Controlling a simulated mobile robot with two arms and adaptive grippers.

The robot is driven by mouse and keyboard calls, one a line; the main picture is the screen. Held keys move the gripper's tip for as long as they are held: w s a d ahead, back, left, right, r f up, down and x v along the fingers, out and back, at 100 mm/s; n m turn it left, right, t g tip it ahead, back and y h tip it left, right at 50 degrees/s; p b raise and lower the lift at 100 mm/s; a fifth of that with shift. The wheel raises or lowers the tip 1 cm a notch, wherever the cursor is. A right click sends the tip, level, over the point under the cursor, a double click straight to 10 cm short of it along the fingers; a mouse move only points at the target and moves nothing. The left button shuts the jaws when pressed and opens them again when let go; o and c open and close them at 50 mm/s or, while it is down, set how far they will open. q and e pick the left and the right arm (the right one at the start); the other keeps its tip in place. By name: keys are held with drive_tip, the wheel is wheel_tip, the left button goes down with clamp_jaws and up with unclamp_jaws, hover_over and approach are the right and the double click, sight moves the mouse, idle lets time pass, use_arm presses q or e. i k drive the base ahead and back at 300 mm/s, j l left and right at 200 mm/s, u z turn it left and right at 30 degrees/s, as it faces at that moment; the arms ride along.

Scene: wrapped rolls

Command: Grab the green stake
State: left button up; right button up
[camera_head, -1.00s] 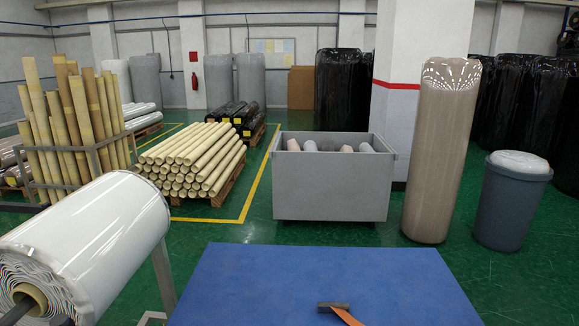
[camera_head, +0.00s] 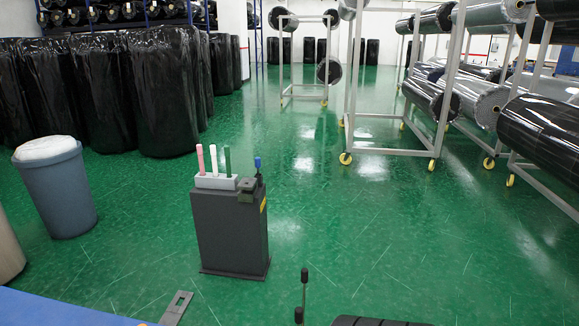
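The green stake (camera_head: 227,161) stands upright in a white block (camera_head: 216,181) on top of a dark grey box-shaped stand (camera_head: 230,232) in the middle of the floor. It is the rightmost of three stakes in the block. A pink stake (camera_head: 200,158) and a white stake (camera_head: 214,160) stand to its left. The lower end of the green stake is hidden in the block. I cannot make out either of my grippers in this view, and nothing touches the stake.
A dark fixture with a blue-topped pin (camera_head: 257,163) sits right of the block. A grey bin (camera_head: 55,190) stands left, before black-wrapped rolls (camera_head: 160,90). Wheeled racks (camera_head: 395,151) of rolls stand right. A blue surface edge (camera_head: 60,310) is at lower left. Green floor around the stand is open.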

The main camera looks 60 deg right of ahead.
sight(226, 147)
drive_tip(key=z, duration=1.75)
